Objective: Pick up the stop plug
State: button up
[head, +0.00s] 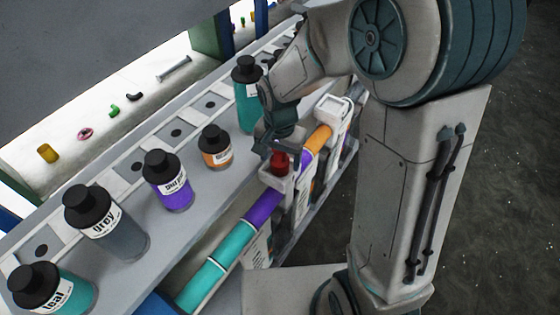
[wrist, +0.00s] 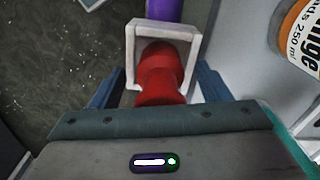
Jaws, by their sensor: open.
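The stop plug appears to be the red knobbed piece (head: 281,161), seated in a small white square holder (head: 275,182) on the front of the bench. In the wrist view the red plug (wrist: 160,72) stands in the white frame (wrist: 193,33), with its near end towards my palm. My gripper (head: 276,145) is right above the plug in the head view. Its dark blue fingers show on either side of the plug in the wrist view, apart from each other, and no grip shows. The fingertips are partly hidden behind the plug and holder.
Bottles labelled teal (head: 65,290), grey (head: 118,235) and purple (head: 175,190), an orange one (head: 216,152) and a teal one (head: 247,110) stand along the bench. Purple (head: 262,210) and teal (head: 232,242) tubes run along the front. Small parts lie on the white shelf (head: 70,175).

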jog(key=c, duration=1.4)
jog(key=shift+r, duration=0.2)
